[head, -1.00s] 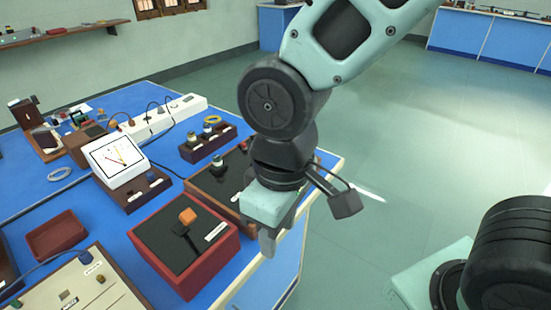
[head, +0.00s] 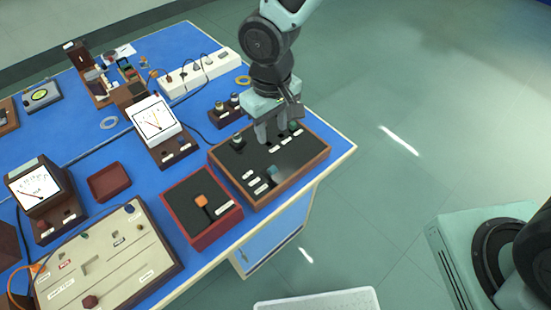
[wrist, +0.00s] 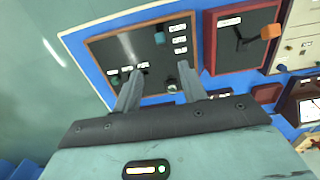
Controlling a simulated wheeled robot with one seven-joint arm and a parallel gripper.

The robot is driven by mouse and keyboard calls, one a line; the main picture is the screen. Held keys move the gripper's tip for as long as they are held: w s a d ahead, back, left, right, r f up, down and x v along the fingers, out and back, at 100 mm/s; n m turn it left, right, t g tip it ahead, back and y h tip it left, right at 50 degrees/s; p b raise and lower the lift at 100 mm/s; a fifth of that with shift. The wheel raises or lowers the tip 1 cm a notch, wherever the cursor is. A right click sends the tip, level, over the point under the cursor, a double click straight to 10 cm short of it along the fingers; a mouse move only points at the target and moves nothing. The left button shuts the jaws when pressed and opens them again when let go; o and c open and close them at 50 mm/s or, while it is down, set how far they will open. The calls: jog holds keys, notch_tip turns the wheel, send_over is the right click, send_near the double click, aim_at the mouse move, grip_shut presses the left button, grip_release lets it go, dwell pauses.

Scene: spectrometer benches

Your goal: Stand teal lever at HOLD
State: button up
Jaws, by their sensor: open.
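A brown-framed dark panel (head: 265,160) stands on the blue bench. A teal-blue handle (head: 271,171) sits near its front edge, beside three white labels. It also shows in the wrist view (wrist: 159,38), beyond my fingertips. A darker green-teal handle (head: 293,126) sits near the panel's far right corner, also by white labels; in the wrist view it (wrist: 115,80) lies just left of my left finger. I cannot read which label is HOLD. My gripper (head: 272,137) is open and empty above the far part of the panel; its fingers (wrist: 158,76) straddle bare panel.
A red box with an orange lever (head: 202,201) stands left of the panel. A meter (head: 157,120) and a white power strip (head: 200,70) stand behind.

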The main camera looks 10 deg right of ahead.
aim_at(272, 167)
notch_tip(272, 167, down, 15)
jog(key=p, duration=0.3)
jog(key=shift+f, duration=0.1)
grip_shut()
